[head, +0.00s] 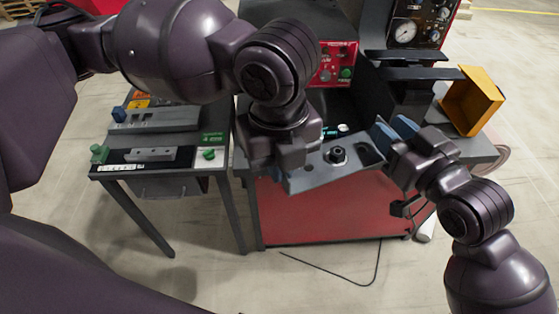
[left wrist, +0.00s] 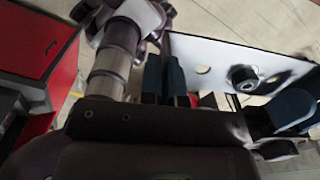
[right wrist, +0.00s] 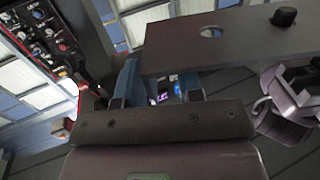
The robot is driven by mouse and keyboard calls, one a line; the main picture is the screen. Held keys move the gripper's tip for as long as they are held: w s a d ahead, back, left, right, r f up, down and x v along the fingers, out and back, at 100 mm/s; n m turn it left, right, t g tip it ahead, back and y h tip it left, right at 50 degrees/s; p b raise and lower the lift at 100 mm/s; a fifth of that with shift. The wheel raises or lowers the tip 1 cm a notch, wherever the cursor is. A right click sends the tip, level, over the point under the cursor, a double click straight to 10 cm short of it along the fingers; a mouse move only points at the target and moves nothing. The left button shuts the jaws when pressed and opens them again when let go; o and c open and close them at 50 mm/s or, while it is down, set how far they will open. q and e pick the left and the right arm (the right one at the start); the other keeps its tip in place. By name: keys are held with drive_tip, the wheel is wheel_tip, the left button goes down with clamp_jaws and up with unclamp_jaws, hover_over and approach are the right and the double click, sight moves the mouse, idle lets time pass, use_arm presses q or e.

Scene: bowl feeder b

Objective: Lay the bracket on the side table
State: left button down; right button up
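The bracket (head: 308,178) is a flat grey plate with holes and a dark bolt-like piece on its face. It is held up in front of the red machine. My left gripper (head: 285,165) is shut on its left end; the left wrist view also shows the bracket (left wrist: 215,65) running off to the right. My right gripper (head: 395,132) has blue fingers set apart beside the bracket's right end. In the right wrist view the plate (right wrist: 235,45) passes by these fingers, and contact is unclear. A dark table, apparently the side table (head: 183,156), stands at the left.
The left table carries a grey block (head: 165,118), a flat grey part and green knobs (head: 98,154). A red cabinet (head: 320,210) stands below the bracket. A yellow bin (head: 472,100) is at the right. A black cable lies on the floor.

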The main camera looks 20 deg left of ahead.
drive_tip(key=v, duration=0.7)
use_arm(q)
drive_tip(key=shift+w, duration=0.1)
drive_tip(key=shift+w+a+f+n, duration=0.15)
drive_tip(key=shift+w+n, duration=0.15)
drive_tip(key=shift+n, duration=0.25)
drive_tip(key=shift+w+f+n, duration=0.15)
drive_tip(key=shift+w+n, duration=0.1)
drive_tip(key=shift+n, duration=0.3)
drive_tip(key=w+a+f+n, duration=0.5)
drive_tip(key=w+a+n, duration=0.1)
drive_tip(key=n, duration=0.7)
drive_tip(key=w+a+f+n, duration=0.5)
drive_tip(key=w+a+n, duration=0.1)
drive_tip(key=n, duration=0.7)
drive_tip(key=shift+w, duration=0.15)
use_arm(e)
drive_tip(key=s+d+f+m+h, duration=0.2)
drive_tip(key=d+f, duration=0.3)
drive_tip(key=f, duration=0.6)
drive_tip(key=s+d+f+m+g+h, duration=0.1)
drive_tip(key=s+d+f+h, duration=0.3)
drive_tip(key=f, duration=0.7)
drive_tip(key=s+d+f+m+h, duration=0.3)
drive_tip(key=d+f, duration=0.4)
drive_tip(key=f, duration=0.4)
drive_tip(key=shift+m+g+h, duration=0.3)
drive_tip(key=shift+m+h, duration=0.3)
drive_tip(key=shift+h, duration=0.6)
